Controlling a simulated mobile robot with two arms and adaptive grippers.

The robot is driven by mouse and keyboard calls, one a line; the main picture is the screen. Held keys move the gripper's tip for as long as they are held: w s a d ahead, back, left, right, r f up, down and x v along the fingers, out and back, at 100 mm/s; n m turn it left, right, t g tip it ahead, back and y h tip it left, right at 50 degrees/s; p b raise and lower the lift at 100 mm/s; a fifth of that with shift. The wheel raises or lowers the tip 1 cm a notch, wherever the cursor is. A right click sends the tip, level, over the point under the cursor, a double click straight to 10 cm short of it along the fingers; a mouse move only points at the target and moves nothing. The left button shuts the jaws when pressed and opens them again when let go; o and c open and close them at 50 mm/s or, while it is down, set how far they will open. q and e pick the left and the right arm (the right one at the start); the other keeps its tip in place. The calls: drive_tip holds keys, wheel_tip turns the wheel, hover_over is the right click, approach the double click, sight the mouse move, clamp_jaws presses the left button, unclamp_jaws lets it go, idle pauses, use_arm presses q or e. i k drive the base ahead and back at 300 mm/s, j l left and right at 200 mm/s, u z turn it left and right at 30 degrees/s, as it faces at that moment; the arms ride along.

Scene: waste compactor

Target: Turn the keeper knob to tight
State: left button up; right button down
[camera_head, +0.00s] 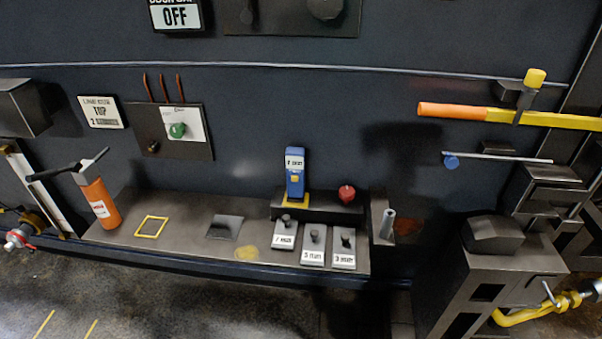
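No label reading "keeper" or "tight" can be made out, so I cannot tell which knob is the keeper knob. Several knobs show in the head view. A green knob (178,130) sits on a white plate on the wall panel, with a small dark knob (153,147) lower left of it. A red knob (347,193) stands on the raised dark block of the shelf. A blue round end (451,162) sits on a thin rod at the right. A dark round knob (325,8) is cut by the top edge. Neither of my grippers is recognisable in view.
The shelf (185,240) holds an orange cylinder (98,203), a blue device (295,172) and several white labelled blocks (313,258). An orange and yellow bar (485,114) crosses the right side. A grey machine block (480,285) stands lower right. The floor in front is open.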

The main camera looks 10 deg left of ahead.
sight(347, 193)
drive_tip(key=k+l+u, duration=0.1)
drive_tip(key=u, duration=0.25)
drive_tip(key=k+l+u, duration=0.15)
drive_tip(key=u, duration=0.2)
drive_tip(key=k+l+u, duration=0.15)
drive_tip(key=u, duration=0.2)
